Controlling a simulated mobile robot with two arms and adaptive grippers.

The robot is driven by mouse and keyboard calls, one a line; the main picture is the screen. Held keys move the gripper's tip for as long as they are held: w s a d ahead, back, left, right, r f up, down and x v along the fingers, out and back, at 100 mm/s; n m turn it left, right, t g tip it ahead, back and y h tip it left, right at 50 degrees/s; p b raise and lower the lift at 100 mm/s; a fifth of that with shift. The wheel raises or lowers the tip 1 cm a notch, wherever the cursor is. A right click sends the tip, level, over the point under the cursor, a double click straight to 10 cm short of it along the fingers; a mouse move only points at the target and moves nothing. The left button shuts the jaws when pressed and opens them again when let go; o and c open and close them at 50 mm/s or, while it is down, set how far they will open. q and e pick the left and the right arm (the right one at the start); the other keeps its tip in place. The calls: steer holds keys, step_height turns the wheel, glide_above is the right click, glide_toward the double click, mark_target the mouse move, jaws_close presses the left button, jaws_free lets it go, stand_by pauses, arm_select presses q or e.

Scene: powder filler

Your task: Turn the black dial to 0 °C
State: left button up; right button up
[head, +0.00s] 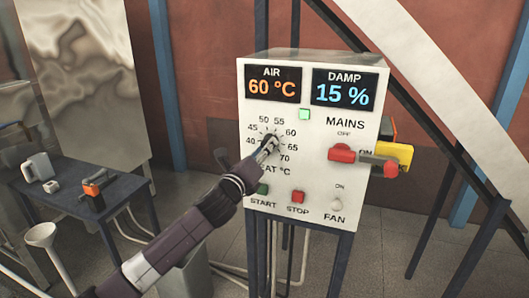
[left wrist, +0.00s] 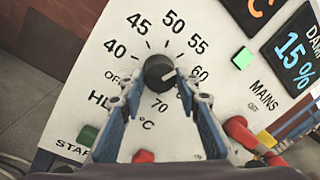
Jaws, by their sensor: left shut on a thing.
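The black dial (left wrist: 159,72) sits on the front of a white control box (head: 252,128). Around it are the marks OFF, 40, 45, 50, 55, 60, 65 and 70; no 0 mark shows. In the left wrist view its white pointer line points toward 60. My left gripper (left wrist: 158,84) is shut on the dial, with one blue finger at each side of it. In the head view the gripper (head: 268,147) covers much of the dial. The right gripper is not in view.
The AIR display (head: 273,84) reads 60 °C and the DAMP display (head: 344,88) reads 15 %. A red MAINS handle (head: 342,153) sticks out at right. The green START (head: 262,189) and red STOP (head: 298,196) buttons lie below the dial. A dark table (head: 115,200) stands at left.

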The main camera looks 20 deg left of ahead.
arm_select(q)
steer(key=n+y, duration=0.1)
steer(key=n, duration=1)
steer(key=n+y, duration=0.1)
steer(key=n, duration=0.9)
steer(key=n+y+p, duration=0.1)
steer(key=n, duration=1)
steer(key=shift+d+r+n+g, duration=0.1)
steer(key=shift+d+n+g, duration=0.1)
steer(key=shift+n+g, duration=0.1)
steer(key=o, duration=1.2)
steer(key=shift+c, duration=0.2)
